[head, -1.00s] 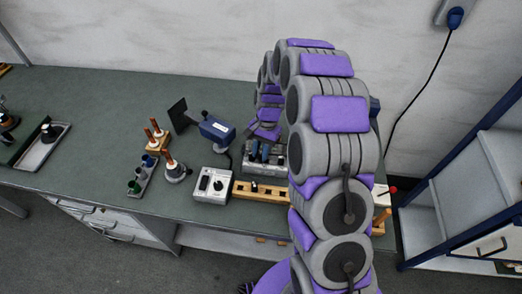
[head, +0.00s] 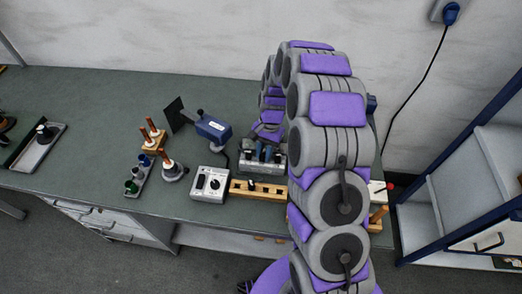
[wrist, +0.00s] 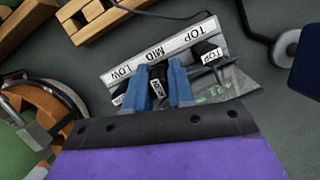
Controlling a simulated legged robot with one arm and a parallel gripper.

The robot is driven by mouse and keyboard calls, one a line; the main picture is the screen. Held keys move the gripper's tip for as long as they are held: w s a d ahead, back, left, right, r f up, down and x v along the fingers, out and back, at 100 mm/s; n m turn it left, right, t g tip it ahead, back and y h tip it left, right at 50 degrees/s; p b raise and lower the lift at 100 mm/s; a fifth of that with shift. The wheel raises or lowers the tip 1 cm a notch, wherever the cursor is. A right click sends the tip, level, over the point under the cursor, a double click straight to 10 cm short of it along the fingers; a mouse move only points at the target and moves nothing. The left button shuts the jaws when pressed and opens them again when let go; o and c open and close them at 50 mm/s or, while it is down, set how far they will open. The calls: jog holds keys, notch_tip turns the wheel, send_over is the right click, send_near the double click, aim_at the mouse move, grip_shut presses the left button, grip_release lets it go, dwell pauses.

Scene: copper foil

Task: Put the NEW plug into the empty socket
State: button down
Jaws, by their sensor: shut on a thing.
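My gripper (wrist: 158,86) is shut on a black plug (wrist: 158,80) with a white label, most likely the NEW plug, between its two blue fingers. The grey socket block (wrist: 168,52) carries a white strip reading LOW, MID and TOP. The held plug is in line with MID; whether its tip is inside the socket is hidden. A plug labelled TOP (wrist: 209,52) is at the TOP position. Another labelled plug (wrist: 118,87) is at the LOW end. In the head view the block (head: 247,163) sits on the bench, with my gripper (head: 265,152) over it.
In the head view a grey control box (head: 209,184) and a wooden rail (head: 256,190) lie in front of the block. A blue device (head: 214,128) stands to its left. In the wrist view a dark cable (wrist: 254,36) runs near the block's right end.

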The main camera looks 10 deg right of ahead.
aim_at(264, 150)
jog(key=shift+r, duration=0.15)
jog(key=c, duration=0.6)
grip_release()
jog(key=shift+o, duration=0.2)
jog(key=shift+r+p, duration=0.55)
jog(key=shift+r, duration=0.5)
dwell(0.6)
jog(key=shift+r+p, duration=1.6)
jog(key=shift+r, duration=1.9)
